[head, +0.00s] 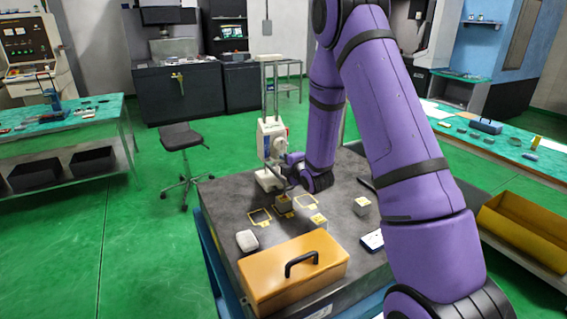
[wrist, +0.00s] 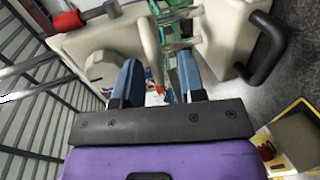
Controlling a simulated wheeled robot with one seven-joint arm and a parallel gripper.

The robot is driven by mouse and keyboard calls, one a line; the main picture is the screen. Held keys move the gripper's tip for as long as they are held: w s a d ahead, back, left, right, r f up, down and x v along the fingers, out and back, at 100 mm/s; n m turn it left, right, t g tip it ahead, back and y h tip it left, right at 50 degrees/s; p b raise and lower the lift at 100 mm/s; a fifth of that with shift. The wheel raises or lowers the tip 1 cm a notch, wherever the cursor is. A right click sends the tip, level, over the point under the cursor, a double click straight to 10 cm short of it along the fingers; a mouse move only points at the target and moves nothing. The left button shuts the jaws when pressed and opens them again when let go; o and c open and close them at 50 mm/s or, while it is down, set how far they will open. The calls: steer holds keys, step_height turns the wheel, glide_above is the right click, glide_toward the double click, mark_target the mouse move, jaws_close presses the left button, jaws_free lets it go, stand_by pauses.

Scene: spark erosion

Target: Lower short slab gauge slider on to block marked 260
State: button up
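In the wrist view a cream part of the gauge (wrist: 125,38) with a knob lies close to the left finger. My gripper (head: 286,170) is beside the gauge, below the slider. In the wrist view its blue fingers (wrist: 160,72) stand apart with no held thing visible between them. A small block (head: 284,204) stands on the dark table near the gauge. Its marking is not legible, so I cannot tell which block is 260.
Other blocks (head: 319,220) and (head: 362,206) stand on the dark table (head: 226,207), with yellow-outlined squares (head: 260,217) and (head: 306,201) nearby. A white rounded item (head: 247,241) and an orange box with black handle (head: 290,275) are at the front. My arm covers the right side.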

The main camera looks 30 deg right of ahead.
steer(key=v, duration=0.8)
steer(key=shift+s, duration=0.25)
steer(key=s+a+r+m+g+h, duration=0.1)
steer(key=s+a+r+m+g, duration=0.1)
steer(key=s+r+m, duration=0.45)
steer(key=s+a+r+m+g, duration=0.1)
steer(key=a+r+m+g, duration=0.15)
steer(key=r, duration=0.65)
steer(key=s+a+r+m+g, duration=0.2)
steer(key=s+r+m, duration=0.1)
steer(key=s, duration=0.5)
steer(key=s+a+r+m+g, duration=0.1)
steer(key=s+a+r+m, duration=0.1)
steer(key=s, duration=0.6)
steer(key=s+a+r+m+g+y, duration=0.1)
steer(key=s+r+m+g, duration=0.1)
steer(key=s, duration=0.6)
steer(key=shift+s+a+r+m+g, duration=0.4)
steer(key=shift+r+m, duration=0.45)
steer(key=shift+m, duration=0.15)
